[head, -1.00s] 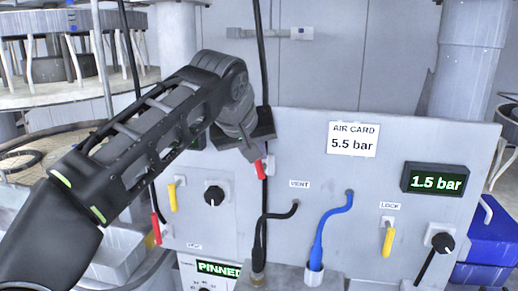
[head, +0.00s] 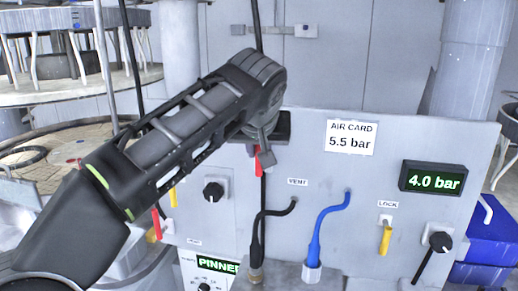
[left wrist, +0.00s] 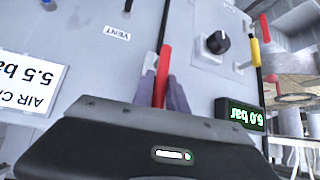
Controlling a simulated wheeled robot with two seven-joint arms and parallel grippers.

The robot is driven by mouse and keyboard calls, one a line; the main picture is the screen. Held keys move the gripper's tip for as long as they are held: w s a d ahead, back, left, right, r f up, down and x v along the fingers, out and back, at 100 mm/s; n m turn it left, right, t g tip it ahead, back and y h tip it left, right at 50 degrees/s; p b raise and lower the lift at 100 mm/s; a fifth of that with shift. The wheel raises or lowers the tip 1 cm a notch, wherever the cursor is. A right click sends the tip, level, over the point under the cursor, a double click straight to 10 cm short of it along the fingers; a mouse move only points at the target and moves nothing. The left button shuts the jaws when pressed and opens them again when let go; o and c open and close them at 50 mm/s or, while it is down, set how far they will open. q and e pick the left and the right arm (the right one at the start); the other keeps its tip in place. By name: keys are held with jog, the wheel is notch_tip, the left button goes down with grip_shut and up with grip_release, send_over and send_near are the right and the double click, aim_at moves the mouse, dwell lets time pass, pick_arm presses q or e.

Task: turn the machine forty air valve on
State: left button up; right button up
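A red valve handle (head: 257,166) stands on the grey panel (head: 330,215), left of the VENT label. My left gripper (head: 265,155) is at this handle, partly hidden by its own wrist in the head view. In the left wrist view the red handle (left wrist: 165,62) lies between the two fingers (left wrist: 164,98), which sit close against both sides. A display (head: 433,179) at the panel's right reads 4.0 bar. Another display (left wrist: 240,115), upside down in the left wrist view, reads 5.0 bar. An air card (head: 350,136) reads 5.5 bar. My right gripper is not in view.
A black hose (head: 258,235) and a blue hose (head: 320,230) run in front. A blue bin (head: 490,245) stands at right.

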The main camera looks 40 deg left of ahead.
pick_arm(q)
jog(key=o, duration=0.4)
jog(key=shift+s+d+r, duration=0.3)
jog(key=shift+r, duration=0.2)
jog(key=p+v, duration=0.1)
jog(key=v, duration=0.5)
jog(key=shift+s+d+r+p, duration=0.1)
jog(key=shift+s+p, duration=0.1)
jog(key=shift+p, duration=0.15)
